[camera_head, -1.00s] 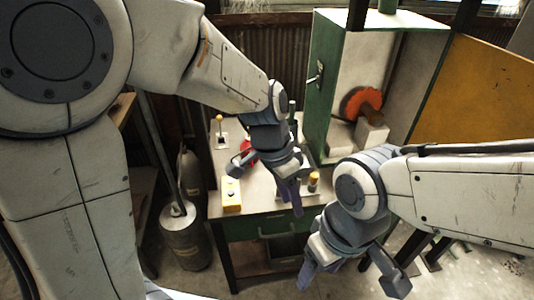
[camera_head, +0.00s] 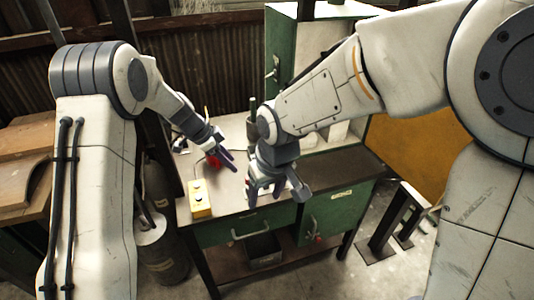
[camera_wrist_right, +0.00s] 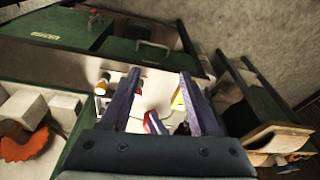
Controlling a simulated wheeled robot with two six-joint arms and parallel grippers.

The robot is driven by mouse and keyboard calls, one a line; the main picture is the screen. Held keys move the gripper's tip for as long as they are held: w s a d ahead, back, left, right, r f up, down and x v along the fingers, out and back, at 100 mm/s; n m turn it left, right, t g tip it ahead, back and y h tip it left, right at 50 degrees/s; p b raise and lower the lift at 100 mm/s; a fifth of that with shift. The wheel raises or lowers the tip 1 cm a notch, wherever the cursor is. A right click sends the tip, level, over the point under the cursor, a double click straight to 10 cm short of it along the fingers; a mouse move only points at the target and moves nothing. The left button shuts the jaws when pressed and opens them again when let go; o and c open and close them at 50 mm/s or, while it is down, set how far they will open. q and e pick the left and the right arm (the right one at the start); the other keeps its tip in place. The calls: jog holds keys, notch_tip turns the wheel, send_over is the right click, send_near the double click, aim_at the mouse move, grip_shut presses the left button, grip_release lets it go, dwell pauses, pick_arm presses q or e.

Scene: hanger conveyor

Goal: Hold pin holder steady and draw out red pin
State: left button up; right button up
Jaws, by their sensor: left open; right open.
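A small red thing (camera_head: 213,160), which may be the red pin, shows on the worktable beside my left gripper (camera_head: 224,150). The left gripper is open, just over the table, its purple fingers pointing right and down. My right gripper (camera_head: 276,192) is open over the table's front edge, to the right of the left one. In the right wrist view, a red piece (camera_wrist_right: 154,122) shows beyond the gap between the open right fingers (camera_wrist_right: 160,74), apparently apart from them. An orange-topped cylinder (camera_wrist_right: 102,85) stands beside one finger. I cannot make out the pin holder clearly.
A yellow button box (camera_head: 200,199) sits at the worktable's (camera_head: 180,178) front left corner. A green cabinet (camera_head: 283,50) stands behind, largely covered by my right arm. Green drawers (camera_head: 245,227) lie below the tabletop. The front right tabletop (camera_head: 345,170) is clear.

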jog(key=w+d+f+m+t, duration=0.1)
jog(key=w+f, duration=0.3)
jog(key=w, duration=0.6)
jog(key=w+f+m+t, duration=0.1)
jog(key=w+f, duration=0.4)
jog(key=w, duration=0.4)
jog(key=x, duration=1)
jog(key=shift+w+d, duration=0.2)
jog(key=shift+w, duration=0.1)
